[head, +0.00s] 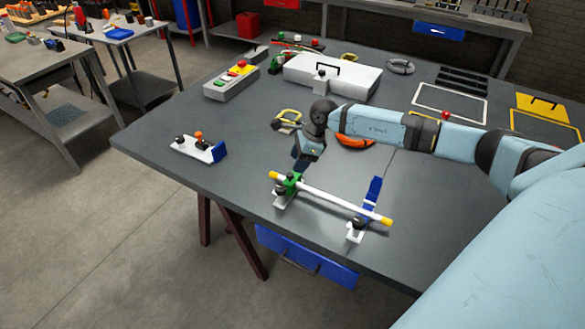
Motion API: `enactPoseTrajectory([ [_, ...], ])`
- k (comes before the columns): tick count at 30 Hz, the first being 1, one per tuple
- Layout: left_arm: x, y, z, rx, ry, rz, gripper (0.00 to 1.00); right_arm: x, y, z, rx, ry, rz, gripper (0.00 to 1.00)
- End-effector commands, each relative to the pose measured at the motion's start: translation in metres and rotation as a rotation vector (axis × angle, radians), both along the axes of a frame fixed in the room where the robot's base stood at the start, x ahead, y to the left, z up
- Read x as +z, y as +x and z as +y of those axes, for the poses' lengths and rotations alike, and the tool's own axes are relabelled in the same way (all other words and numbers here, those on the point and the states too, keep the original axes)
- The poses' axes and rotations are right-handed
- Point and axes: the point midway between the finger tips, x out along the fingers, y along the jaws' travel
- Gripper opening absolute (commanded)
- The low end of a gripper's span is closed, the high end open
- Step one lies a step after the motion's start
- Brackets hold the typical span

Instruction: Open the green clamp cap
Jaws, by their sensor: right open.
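The green clamp (288,186) sits on a white base near the front edge of the table. Its green cap appears to lie over the white rod (325,198), which has yellow ends. The rod's right part rests at a second clamp, whose blue cap (374,190) stands raised. My right gripper (301,165) is open and points down just behind and above the green clamp, apparently apart from it. Its fingertips are dark and small, so the exact gap is hard to tell. My left gripper is not in view.
A white case (332,78) stands at the back, with a button box (231,82) to its left. A white fixture with a blue end (199,149) lies at left. An orange ring (354,142) is partly hidden behind my right arm.

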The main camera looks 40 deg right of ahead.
Motion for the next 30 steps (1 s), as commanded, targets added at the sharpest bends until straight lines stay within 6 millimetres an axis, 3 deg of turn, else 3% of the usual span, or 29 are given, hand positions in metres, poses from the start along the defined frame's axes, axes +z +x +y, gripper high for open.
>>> enactPoseTrajectory([
  [3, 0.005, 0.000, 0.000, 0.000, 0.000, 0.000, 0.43, -0.019, 0.004, 0.008, 0.000, 0.003, 0.002, 0.50],
  [9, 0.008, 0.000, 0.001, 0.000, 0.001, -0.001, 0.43, -0.040, 0.009, 0.015, -0.001, 0.002, 0.001, 0.50],
  [20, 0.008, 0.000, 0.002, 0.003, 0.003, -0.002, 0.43, -0.045, 0.010, 0.016, 0.000, 0.001, -0.001, 0.50],
  [27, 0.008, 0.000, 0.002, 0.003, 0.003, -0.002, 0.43, -0.045, 0.010, 0.016, 0.000, 0.001, -0.001, 0.00],
  [30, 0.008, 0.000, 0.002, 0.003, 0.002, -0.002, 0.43, -0.045, 0.010, 0.016, 0.000, 0.001, -0.001, 0.00],
])
